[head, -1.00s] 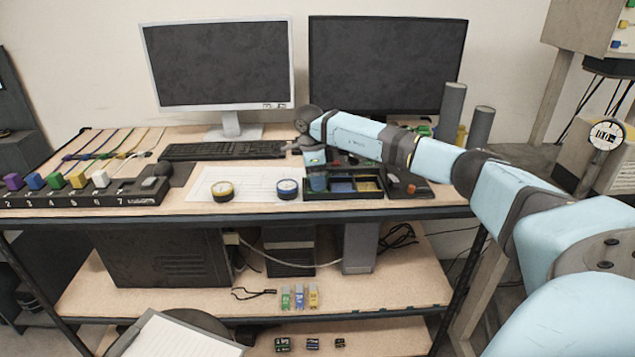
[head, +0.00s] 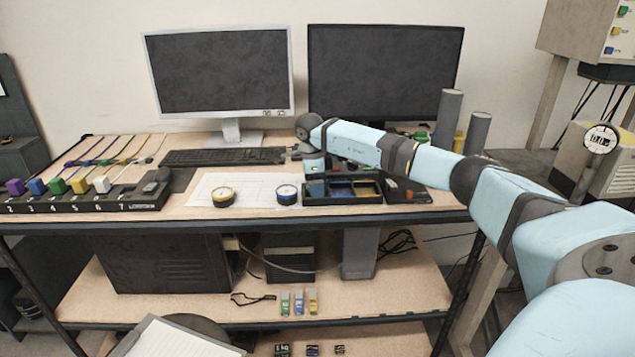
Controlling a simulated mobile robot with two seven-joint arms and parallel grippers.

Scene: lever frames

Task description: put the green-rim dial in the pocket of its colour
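My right gripper (head: 313,169) points down at the back left of the dark tray (head: 343,202). Its fingers are too small and partly hidden, so I cannot tell whether they are open or hold anything. The tray has several pockets, among them a blue one (head: 316,190) at the left and a yellow one (head: 367,189) at the right. I cannot make out the green-rim dial. A yellow-rim dial (head: 222,197) and a blue-rim dial (head: 286,194) lie left of the tray. My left gripper is not in view.
A keyboard (head: 222,156) and two monitors (head: 220,70) stand behind. A black block with coloured plugs (head: 100,200) sits at the left. White paper (head: 252,187) lies under the dials. My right arm spans the table's right side.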

